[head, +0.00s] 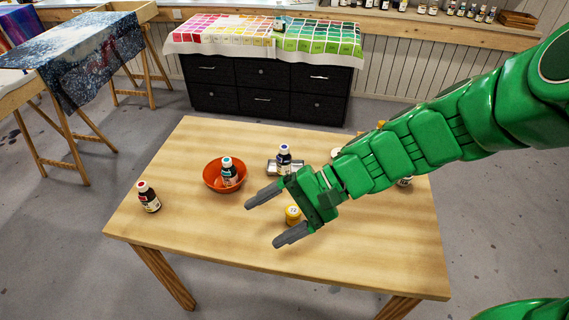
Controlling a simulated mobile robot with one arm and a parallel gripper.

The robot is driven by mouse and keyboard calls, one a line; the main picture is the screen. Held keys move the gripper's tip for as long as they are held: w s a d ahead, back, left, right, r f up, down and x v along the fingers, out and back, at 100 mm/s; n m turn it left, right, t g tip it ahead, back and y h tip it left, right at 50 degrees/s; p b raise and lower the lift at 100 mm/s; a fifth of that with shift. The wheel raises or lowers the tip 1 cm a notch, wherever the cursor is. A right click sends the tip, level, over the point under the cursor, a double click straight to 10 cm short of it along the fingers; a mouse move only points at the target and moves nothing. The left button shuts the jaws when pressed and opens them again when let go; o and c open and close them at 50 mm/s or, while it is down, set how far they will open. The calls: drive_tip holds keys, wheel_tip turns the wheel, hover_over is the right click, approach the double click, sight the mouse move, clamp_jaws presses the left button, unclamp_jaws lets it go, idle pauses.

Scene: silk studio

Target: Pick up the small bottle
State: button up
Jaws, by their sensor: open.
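Several bottles stand on the wooden table (190,245), and I cannot tell which one is the small bottle. A dark bottle with a red cap (149,198) stands upright at the left. A bottle with a teal cap (228,172) is in the orange bowl (211,182). A bottle with a blue-purple cap (284,159) stands on or just behind a small grey tray (271,168). My gripper (263,221) is open and empty above the table, its fingers pointing left. A small yellow-lidded jar (293,213) shows between its fingers near the palm; contact is not clear.
My arm hides much of the table's right side, where another bottle (405,181) and a pale round thing (336,153) partly show. The front left of the table is clear. Behind stand a black drawer cabinet (265,88) and a shelf with bottles (450,22).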

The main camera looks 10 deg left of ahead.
drive_tip(key=w+a+r+m+t+y, duration=0.1)
drive_tip(key=w+a+m+y, duration=0.35)
drive_tip(key=w, duration=0.35)
drive_tip(key=m+t+y, duration=0.3)
drive_tip(key=m+t, duration=0.8)
drive_tip(key=m, duration=0.2)
hover_over(288, 160)
drive_tip(key=s+a, duration=0.1)
drive_tip(key=s, duration=0.7)
wheel_tip(288, 160, down, 10)
drive_tip(key=r, duration=0.1)
drive_tip(key=w+d+f+m+t+h, duration=0.1)
drive_tip(key=w+f+m, duration=0.1)
drive_tip(key=f, duration=0.1)
drive_tip(key=w+d+f+m+t+h, duration=0.1)
drive_tip(key=w+f+m, duration=0.1)
drive_tip(key=f, duration=0.2)
drive_tip(key=w+d+f+m+t+h, duration=0.1)
drive_tip(key=w+f+m+t, duration=0.1)
drive_tip(key=f, duration=0.2)
drive_tip(key=shift+d+f+h, duration=0.2)
drive_tip(key=shift+d+h, duration=0.15)
drive_tip(key=shift+d, duration=0.05)
drive_tip(key=shift+x, duration=1.2)
drive_tip(key=shift+f+x, duration=0.15)
drive_tip(key=shift+x, duration=0.6)
drive_tip(key=shift+f+x, duration=0.15)
drive_tip(key=shift+x, duration=0.6)
drive_tip(key=shift+w+x, duration=0.2)
drive_tip(key=shift+x, duration=0.95)
